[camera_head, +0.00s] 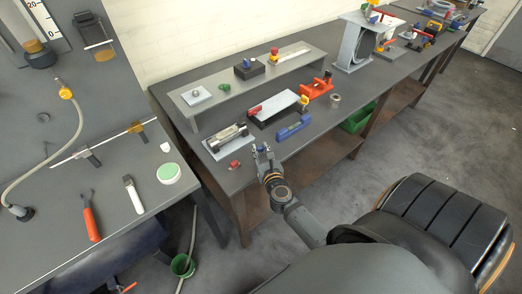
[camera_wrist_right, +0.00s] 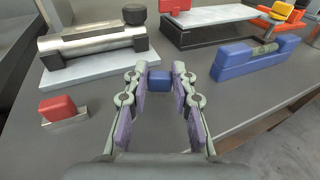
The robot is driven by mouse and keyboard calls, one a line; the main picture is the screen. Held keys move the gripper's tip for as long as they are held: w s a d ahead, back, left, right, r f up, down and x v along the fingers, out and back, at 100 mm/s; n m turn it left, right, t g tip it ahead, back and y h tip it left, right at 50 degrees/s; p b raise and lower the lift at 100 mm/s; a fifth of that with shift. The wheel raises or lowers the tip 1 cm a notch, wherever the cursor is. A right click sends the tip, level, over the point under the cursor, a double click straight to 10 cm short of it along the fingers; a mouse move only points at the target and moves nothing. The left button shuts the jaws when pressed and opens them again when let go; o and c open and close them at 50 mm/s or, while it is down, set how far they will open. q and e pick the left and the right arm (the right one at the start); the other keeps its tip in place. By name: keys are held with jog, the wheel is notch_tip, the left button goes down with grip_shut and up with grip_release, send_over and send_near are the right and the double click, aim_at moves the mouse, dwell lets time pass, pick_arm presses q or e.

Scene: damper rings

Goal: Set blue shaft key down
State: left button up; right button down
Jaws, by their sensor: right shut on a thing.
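The blue shaft key (camera_wrist_right: 159,81) is a small blue block between the fingertips of my right gripper (camera_wrist_right: 160,84) in the right wrist view. The fingers are shut on it. In the head view my right gripper (camera_head: 264,152) is over the near edge of the dark workbench (camera_head: 222,175), and the key shows there as a small blue spot. I cannot tell whether the key touches the bench top. My left gripper does not show.
A red block on a small metal base (camera_wrist_right: 62,110) sits left of the gripper. A silver cylinder on a light plate (camera_wrist_right: 95,50) lies behind it. A blue holder (camera_wrist_right: 255,62) stands to the right. Bare bench top lies between them.

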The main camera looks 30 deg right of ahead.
jog(key=shift+f, duration=0.2)
jog(key=c, duration=1)
grip_release()
jog(key=v, duration=1.2)
jog(key=shift+c, duration=0.5)
grip_shut()
